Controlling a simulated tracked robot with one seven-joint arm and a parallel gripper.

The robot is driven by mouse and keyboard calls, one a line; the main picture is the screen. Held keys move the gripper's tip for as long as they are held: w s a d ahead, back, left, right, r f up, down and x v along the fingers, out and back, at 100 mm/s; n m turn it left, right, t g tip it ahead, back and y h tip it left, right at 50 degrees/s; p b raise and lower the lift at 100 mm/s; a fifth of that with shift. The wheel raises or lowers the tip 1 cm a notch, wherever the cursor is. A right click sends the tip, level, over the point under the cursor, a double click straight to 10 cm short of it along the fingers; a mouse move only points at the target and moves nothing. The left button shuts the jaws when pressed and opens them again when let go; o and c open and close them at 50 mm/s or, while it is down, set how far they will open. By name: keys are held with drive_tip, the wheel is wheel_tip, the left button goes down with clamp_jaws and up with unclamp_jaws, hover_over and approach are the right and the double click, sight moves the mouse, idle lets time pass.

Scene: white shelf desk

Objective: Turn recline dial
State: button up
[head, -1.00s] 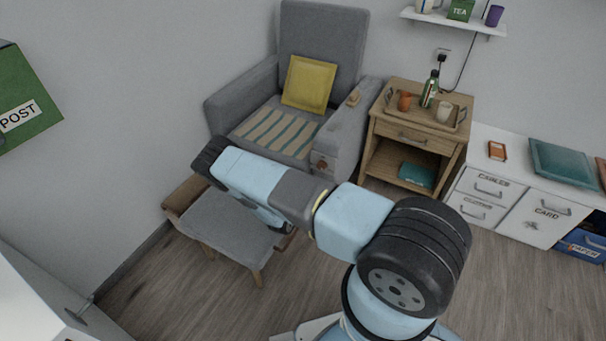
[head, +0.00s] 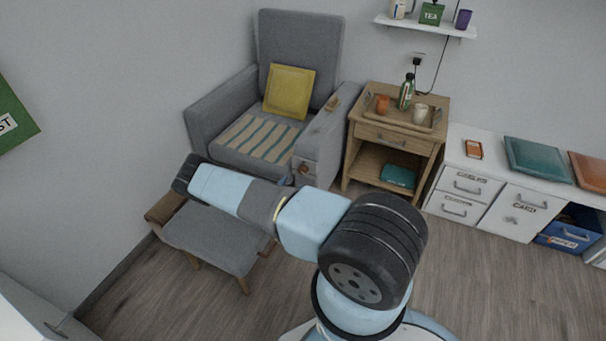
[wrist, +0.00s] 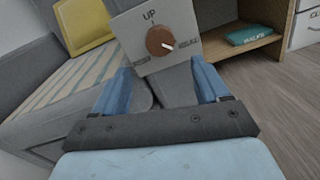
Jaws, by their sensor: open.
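The recline dial (wrist: 160,41) is a round brown knob with a white pointer, on a pale panel (wrist: 135,23) marked "UP" at the top. The pointer aims to the lower right. In the head view the panel (head: 304,168) shows small on the front of the grey armchair's (head: 300,30) right arm. My gripper (wrist: 163,80) is open in the wrist view, its two blue fingers apart below the panel, with nothing between them.
A grey footstool (head: 215,238) stands in front of the chair, below my arm. A wooden side table (head: 395,140) with a tray stands right of the chair. White drawers (head: 470,185) line the right wall. Wooden floor is clear at the front right.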

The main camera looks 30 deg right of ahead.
sight(301, 172)
drive_tip(key=x, duration=0.8)
drive_tip(key=shift+w, duration=0.15)
drive_tip(key=c, duration=1)
drive_tip(key=shift+c, duration=0.2)
